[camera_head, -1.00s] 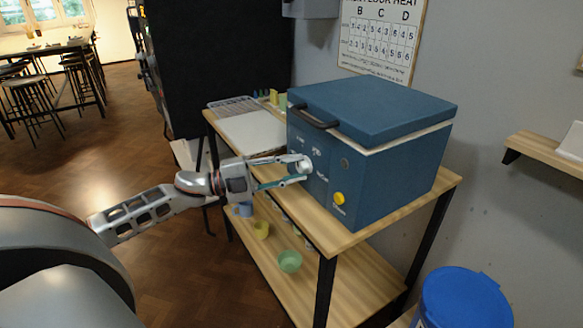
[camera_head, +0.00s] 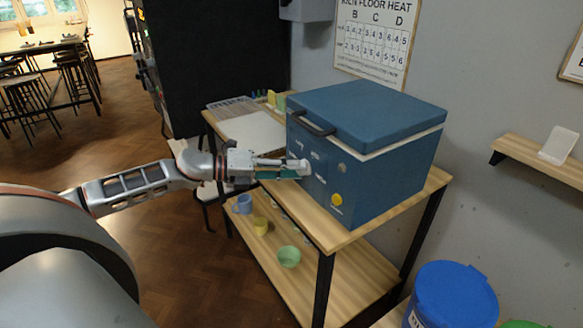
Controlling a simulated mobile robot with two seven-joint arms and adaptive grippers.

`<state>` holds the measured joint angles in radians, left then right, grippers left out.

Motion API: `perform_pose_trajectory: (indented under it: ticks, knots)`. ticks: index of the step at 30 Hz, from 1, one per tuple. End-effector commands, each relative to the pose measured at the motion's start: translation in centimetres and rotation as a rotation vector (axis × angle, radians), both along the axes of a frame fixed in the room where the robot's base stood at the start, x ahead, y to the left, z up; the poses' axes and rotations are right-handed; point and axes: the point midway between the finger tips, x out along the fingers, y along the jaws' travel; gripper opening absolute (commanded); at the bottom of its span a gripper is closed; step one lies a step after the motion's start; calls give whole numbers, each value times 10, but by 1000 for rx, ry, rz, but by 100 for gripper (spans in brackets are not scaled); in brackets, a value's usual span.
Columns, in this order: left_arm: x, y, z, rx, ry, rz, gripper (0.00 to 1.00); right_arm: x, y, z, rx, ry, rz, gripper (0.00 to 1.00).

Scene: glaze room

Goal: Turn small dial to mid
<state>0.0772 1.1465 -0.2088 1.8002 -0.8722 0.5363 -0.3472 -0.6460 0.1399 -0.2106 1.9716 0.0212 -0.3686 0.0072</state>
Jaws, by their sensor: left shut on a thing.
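The blue kiln box (camera_head: 385,165) with a hinged lid and a black handle stands on a wooden table. Its front panel carries small white labels, a yellow button (camera_head: 337,199) low on the right and a small grey round part (camera_head: 342,168) above it. My left gripper (camera_head: 298,168) is at the left part of this panel, turned so its fingers look edge-on. It is shut on a pale dial (camera_head: 304,167), which is mostly hidden by the fingers. The dial's pointer and marks cannot be made out. My right gripper is not in view.
The wooden table (camera_head: 345,236) has a lower shelf with a green bowl (camera_head: 289,256), a yellow cup (camera_head: 260,226) and a blue cup (camera_head: 243,204). A blue-lidded bucket (camera_head: 455,291) stands at front right. A wall shelf (camera_head: 540,157) is at right.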

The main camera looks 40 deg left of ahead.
Motion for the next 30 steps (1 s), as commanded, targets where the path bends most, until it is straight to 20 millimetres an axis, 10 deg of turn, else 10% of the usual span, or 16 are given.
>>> perform_pose_trajectory:
  ticks: [19,21,30]
  knots:
    - [-1,-2,-1,46,-17,-3,4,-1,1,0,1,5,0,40]
    - [-1,-2,-1,45,-16,-3,41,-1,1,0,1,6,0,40]
    - [0,-1,-1,46,-19,-1,42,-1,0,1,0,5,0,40]
